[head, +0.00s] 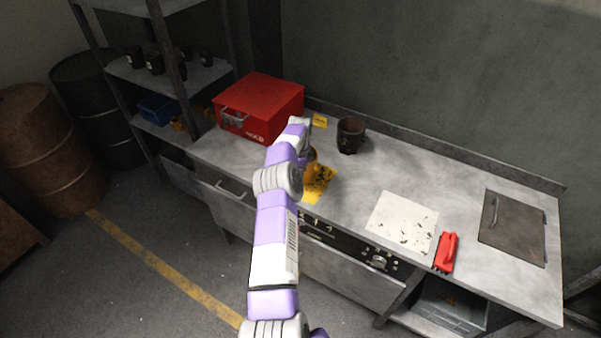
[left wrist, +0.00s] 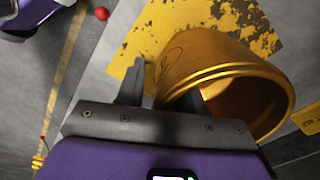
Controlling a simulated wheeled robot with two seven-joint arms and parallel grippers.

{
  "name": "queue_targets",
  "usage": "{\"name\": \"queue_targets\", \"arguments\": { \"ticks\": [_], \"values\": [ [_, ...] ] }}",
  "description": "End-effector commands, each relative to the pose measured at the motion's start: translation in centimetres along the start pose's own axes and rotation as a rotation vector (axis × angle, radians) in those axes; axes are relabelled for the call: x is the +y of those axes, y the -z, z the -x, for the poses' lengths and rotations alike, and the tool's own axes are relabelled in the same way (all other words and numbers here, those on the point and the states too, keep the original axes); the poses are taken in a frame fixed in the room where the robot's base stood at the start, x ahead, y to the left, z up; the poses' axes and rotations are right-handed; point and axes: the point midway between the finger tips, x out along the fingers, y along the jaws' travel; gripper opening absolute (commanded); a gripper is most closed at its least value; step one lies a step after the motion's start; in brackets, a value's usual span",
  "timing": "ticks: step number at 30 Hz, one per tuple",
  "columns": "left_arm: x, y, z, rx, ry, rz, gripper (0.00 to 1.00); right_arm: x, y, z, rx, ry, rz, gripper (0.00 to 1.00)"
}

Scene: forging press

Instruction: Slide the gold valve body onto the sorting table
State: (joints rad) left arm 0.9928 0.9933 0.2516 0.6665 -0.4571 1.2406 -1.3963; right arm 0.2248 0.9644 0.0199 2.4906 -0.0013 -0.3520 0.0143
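The gold valve body (head: 313,155) stands on the grey worktop (head: 370,180), at a worn yellow patch (head: 319,186), mostly hidden behind my left arm in the head view. In the left wrist view the valve body (left wrist: 215,65) is a hollow, ridged gold piece close in front of my left gripper (left wrist: 160,92). One grey finger stands left of it with a small gap. The other finger is partly hidden by its rim. The fingers are apart, and I see no firm grip. No separate sorting table can be told from this worktop.
A red case (head: 262,107) stands at the worktop's left end, with a dark mug (head: 350,135) behind the valve body. Worktop between mug and sheet is clear.

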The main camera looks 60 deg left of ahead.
Motion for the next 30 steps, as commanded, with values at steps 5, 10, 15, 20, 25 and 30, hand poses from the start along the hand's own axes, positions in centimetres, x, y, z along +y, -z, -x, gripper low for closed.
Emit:
{"name": "queue_targets", "arguments": {
  "ticks": [5,10,15,20,25,30],
  "values": [
    [0.0,0.1,-0.1,0.001,-0.001,-0.001,0.42,0.0,0.0,0.0,0.0,0.0,0.0,0.45],
    [0.0,0.1,0.2,0.001,-0.001,-0.002,0.42,0.0,0.0,0.0,0.0,0.0,0.0,0.45],
    [0.0,0.1,2.4,0.0,0.002,-0.001,0.42,0.0,0.0,-0.1,0.0,0.0,0.0,0.45],
    [0.0,0.1,5.1,0.001,0.002,-0.001,0.42,0.0,0.0,0.0,0.0,0.0,0.0,0.45],
    [0.0,0.1,7.1,0.001,0.0,-0.001,0.42,0.0,0.0,0.1,0.0,0.0,0.0,0.45],
    [0.0,0.1,7.6,0.001,0.0,-0.001,0.42,0.0,0.0,0.1,0.0,0.0,0.0,0.45]
  ]
}}
